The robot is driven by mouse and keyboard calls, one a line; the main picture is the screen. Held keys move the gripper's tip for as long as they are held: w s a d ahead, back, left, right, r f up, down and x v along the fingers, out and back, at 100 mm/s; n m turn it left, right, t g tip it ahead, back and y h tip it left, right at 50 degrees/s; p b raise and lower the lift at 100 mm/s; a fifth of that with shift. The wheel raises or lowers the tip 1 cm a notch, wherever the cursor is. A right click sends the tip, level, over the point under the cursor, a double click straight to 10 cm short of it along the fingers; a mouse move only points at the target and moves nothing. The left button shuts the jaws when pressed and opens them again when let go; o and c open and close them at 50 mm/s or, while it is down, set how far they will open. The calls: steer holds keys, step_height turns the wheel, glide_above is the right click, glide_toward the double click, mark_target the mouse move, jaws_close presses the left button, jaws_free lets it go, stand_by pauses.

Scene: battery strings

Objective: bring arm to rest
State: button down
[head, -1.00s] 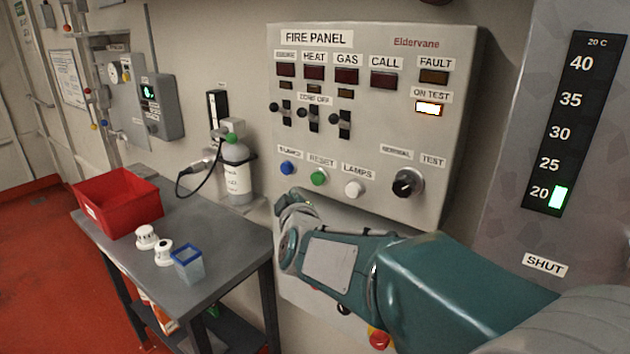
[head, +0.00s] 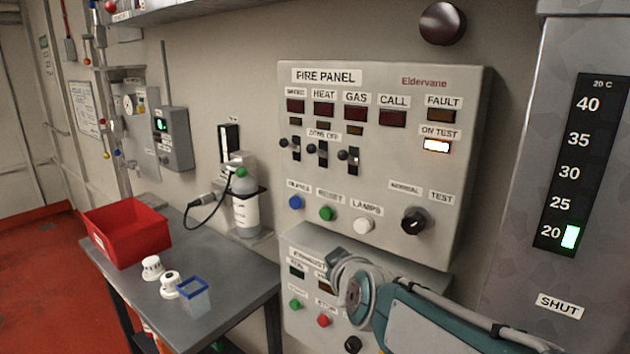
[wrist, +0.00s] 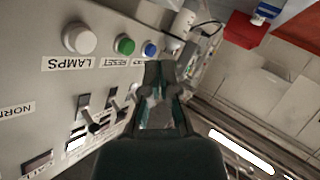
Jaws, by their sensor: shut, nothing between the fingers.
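My arm (head: 420,325) shows at the bottom of the head view, low in front of the lower panel box. My gripper is not clearly visible in that view. In the wrist view my gripper (wrist: 160,72) is shut, with nothing seen between its fingers. The wrist picture is upside down. The fire panel (head: 385,175) fills its left side, with the white lamps button (wrist: 79,38), green reset button (wrist: 124,45) and blue button (wrist: 150,49) beyond the fingers. I cannot tell how far the fingers are from the panel.
A grey table (head: 235,275) on the left bears a red bin (head: 125,232), two white detectors and a blue-rimmed cup (head: 195,300). A gas bottle (head: 245,208) stands behind it. A lower panel box (head: 310,240) lies behind my arm. A gauge cabinet (head: 515,200) is at right.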

steer(key=s+d+f+m+g+h, duration=0.1)
steer(key=s+d+f+m+g, duration=0.1)
steer(key=s, duration=0.5)
steer(key=s+d+f+m+g+h, duration=0.1)
steer(key=s+d+f+m+g, duration=0.2)
steer(key=s+d, duration=0.3)
steer(key=s+d+f+m+g+h, duration=0.1)
steer(key=s+d+f+m+g, duration=0.1)
steer(key=s, duration=0.8)
steer(key=shift+s+d+f+m, duration=0.15)
steer(key=shift+d+f+m, duration=0.55)
steer(key=shift+d+m, duration=0.15)
